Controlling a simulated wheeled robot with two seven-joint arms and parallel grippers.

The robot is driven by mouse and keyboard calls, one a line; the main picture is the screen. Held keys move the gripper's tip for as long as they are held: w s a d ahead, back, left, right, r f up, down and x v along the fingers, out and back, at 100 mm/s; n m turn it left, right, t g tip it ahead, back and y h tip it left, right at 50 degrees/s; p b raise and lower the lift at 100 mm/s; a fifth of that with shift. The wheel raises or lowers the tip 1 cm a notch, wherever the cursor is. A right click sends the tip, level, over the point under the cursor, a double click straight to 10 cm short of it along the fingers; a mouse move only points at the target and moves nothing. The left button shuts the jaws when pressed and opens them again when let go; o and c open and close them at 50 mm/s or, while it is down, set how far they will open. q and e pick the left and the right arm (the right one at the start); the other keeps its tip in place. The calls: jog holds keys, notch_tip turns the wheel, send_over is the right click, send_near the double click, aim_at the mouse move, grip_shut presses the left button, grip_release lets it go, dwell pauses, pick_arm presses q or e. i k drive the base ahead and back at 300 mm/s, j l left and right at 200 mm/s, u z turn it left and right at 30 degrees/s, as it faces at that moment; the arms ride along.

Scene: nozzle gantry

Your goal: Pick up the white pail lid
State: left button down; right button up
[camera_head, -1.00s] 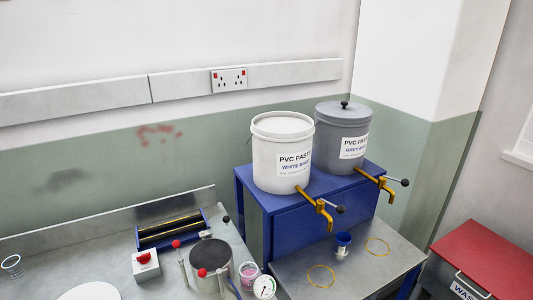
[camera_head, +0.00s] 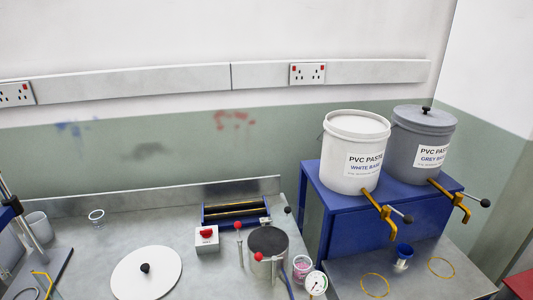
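The white pail lid (camera_head: 166,265) is a flat white disc with a black knob in its middle. It lies knob up on the grey metal bench at the lower left of the head view. The white pail (camera_head: 343,167), labelled PVC paste white base, stands on the blue stand with no knobbed lid on it. Neither of my grippers is in view.
A grey pail (camera_head: 408,152) with its knobbed lid on stands beside the white pail on the blue stand (camera_head: 335,223). Right of the lid are a red-button box (camera_head: 206,241) and a metal pot (camera_head: 268,258). Bench around the lid is mostly clear.

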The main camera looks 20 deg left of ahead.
aim_at(149, 272)
jog(key=k+u, duration=0.2)
jog(key=u, duration=1.25)
jog(key=z, duration=1.45)
jog(key=k+j+z, duration=0.1)
jog(key=k+j, duration=0.45)
jog(key=j, duration=0.15)
